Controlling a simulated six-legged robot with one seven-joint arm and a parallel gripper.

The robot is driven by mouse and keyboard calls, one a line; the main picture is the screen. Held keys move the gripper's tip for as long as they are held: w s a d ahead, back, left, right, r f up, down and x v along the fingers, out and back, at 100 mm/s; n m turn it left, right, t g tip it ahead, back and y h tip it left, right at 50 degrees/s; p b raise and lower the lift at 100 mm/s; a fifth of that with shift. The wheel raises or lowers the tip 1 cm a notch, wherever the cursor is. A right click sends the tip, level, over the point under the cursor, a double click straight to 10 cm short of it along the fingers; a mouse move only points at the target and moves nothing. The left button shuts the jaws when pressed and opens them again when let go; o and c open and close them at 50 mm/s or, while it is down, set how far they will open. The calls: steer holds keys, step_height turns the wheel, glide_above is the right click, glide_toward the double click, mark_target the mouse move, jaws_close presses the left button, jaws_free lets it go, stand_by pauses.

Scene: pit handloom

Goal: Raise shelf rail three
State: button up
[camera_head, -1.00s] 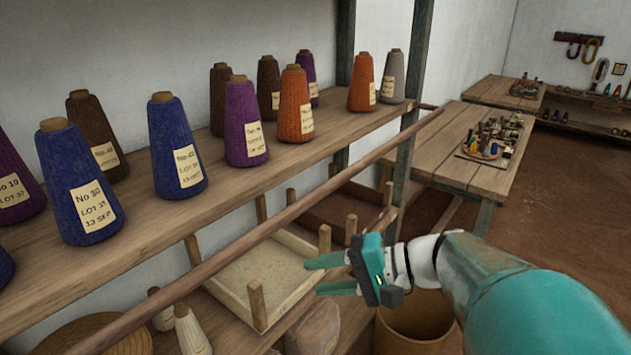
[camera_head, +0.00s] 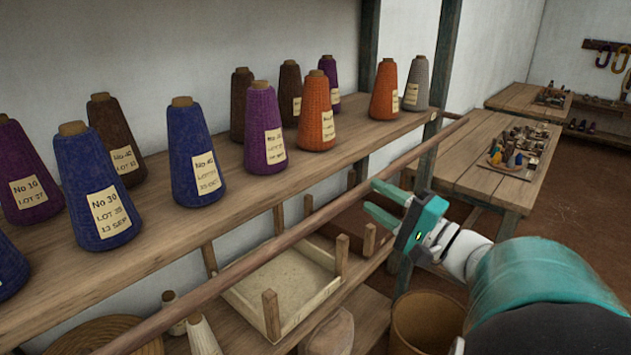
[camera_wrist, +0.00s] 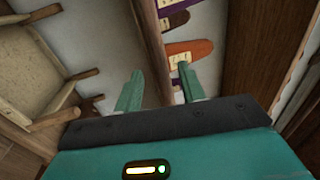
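The shelf rail is a long brown wooden rod (camera_head: 290,237) running slantwise along the front of the yarn shelf (camera_head: 235,200), just below its edge. No number shows on it. My gripper (camera_head: 375,198) is beside the rail's right part, its two green fingers parted and pointing left toward it. Nothing is seen held. In the wrist view the fingers (camera_wrist: 160,82) stand apart, and a brown wooden strip passes behind and between them; I cannot tell whether it is the rail or the shelf edge. Whether the fingers touch the rail is unclear.
Several labelled yarn cones stand on the shelf, including a blue one (camera_head: 97,190) and an orange one (camera_head: 316,115) behind the rail. Below is a pale tray (camera_head: 243,305) with upright pegs. A dark post (camera_head: 432,90) rises behind my gripper. A table (camera_head: 475,165) stands right.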

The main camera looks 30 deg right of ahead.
mark_target(368, 192)
steer(key=shift+x, duration=2.1)
steer(key=shift+d, duration=0.1)
jaws_close()
